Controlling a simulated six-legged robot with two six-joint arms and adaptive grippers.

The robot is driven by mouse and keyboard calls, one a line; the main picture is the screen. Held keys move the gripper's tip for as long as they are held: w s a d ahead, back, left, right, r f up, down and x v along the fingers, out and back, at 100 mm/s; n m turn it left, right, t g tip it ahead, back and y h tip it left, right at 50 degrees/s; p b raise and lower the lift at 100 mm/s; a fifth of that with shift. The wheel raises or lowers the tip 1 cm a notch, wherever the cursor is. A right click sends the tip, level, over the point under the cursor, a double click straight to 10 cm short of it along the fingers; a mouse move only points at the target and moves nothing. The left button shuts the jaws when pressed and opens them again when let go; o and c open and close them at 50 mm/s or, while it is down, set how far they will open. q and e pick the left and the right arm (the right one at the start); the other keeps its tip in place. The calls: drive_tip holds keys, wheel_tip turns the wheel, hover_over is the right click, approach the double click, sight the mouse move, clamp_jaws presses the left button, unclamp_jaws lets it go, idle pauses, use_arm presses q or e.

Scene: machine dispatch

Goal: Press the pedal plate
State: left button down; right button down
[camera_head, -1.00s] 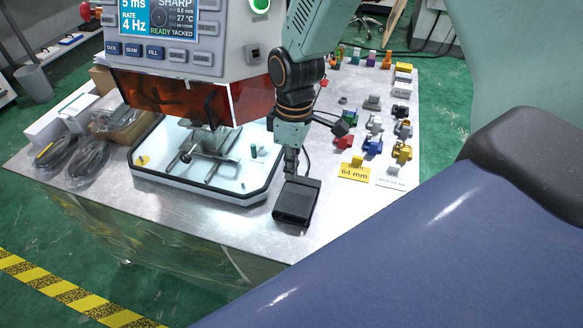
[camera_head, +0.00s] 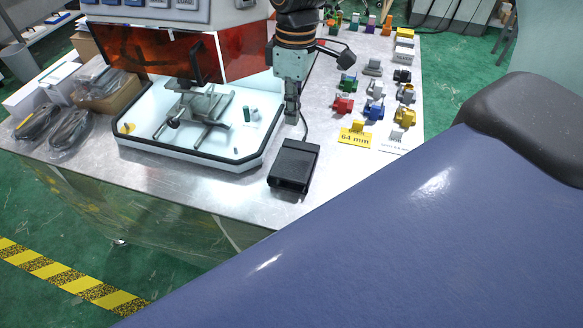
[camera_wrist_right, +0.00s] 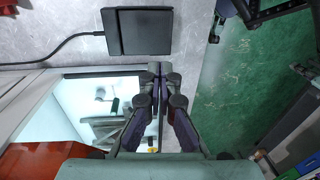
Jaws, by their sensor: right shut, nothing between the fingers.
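The pedal (camera_head: 294,163) is a black box with a flat plate on top, lying on the metal table to the right of the machine's white tray. A cable runs from its back. It also shows at the top of the right wrist view (camera_wrist_right: 140,32). My right gripper (camera_head: 291,118) points down just behind the pedal in the head view, shut and empty. In the right wrist view its closed fingertips (camera_wrist_right: 160,70) appear just below the pedal's edge, apart from it in the picture. Its height over the table is hard to tell. My left gripper is not in view.
The machine's white tray (camera_head: 128,148) with a metal fixture stands left of the pedal, below an orange shield (camera_head: 150,52). Several coloured blocks and a yellow "64 mm" sign (camera_head: 354,138) stand to the right. Bagged cables (camera_head: 70,130) lie at the left.

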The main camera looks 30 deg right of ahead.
sight(291, 171)
drive_tip(key=shift+d+r, duration=0.15)
idle(0.3)
drive_tip(key=f, duration=0.4)
drive_tip(key=f+b, duration=0.1)
drive_tip(key=f, duration=0.4)
drive_tip(key=s+a+f+b, duration=0.1)
drive_tip(key=f, duration=0.4)
drive_tip(key=shift+a, duration=0.1)
